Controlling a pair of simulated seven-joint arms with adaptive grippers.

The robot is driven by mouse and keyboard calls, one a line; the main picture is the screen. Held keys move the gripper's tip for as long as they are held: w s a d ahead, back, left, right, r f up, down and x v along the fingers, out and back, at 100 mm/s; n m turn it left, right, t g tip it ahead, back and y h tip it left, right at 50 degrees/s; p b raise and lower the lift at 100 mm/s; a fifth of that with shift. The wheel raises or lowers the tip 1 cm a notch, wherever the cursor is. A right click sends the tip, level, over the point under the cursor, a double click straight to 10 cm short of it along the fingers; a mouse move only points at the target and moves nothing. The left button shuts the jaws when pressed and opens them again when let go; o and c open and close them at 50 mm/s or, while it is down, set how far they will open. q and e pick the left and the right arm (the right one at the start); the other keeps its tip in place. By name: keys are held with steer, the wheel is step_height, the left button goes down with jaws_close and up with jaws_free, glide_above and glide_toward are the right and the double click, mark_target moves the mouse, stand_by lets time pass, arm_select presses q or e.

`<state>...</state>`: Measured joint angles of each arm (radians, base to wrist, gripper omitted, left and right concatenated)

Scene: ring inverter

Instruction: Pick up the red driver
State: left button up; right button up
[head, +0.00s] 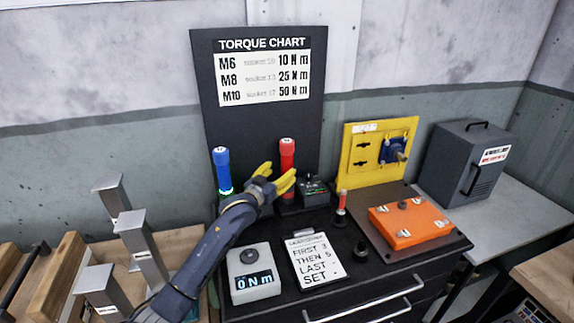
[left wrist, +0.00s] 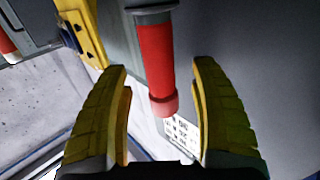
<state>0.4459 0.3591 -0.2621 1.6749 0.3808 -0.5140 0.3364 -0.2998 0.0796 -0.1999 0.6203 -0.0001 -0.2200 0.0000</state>
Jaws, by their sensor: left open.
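The red driver (head: 287,154) stands upright at the back of the black bench top, in front of the torque chart board. It also shows in the left wrist view (left wrist: 155,60), between and beyond my fingertips. My left gripper (head: 274,176) has yellow fingers and is open, close in front of the red driver. Its fingers (left wrist: 163,80) lie on either side of the driver in the wrist view, with gaps to both sides, and I see no contact. The driver's lower part is partly hidden by the gripper in the head view. My right gripper is not in view.
A blue driver (head: 222,170) stands left of the red one. A small dark box (head: 314,192) and a red-topped tool (head: 341,205) are to the right. An orange block (head: 410,222), yellow panel (head: 360,155), grey 0 Nm display (head: 252,268) and instruction card (head: 314,260) surround the area.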

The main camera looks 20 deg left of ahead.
mark_target(284, 167)
arm_select(q)
steer(key=shift+x, duration=2.6)
steer(key=shift+d, duration=0.1)
steer(key=shift+c, duration=0.3)
steer(key=c, duration=1.3)
steer(key=shift+r, duration=0.15)
jaws_close()
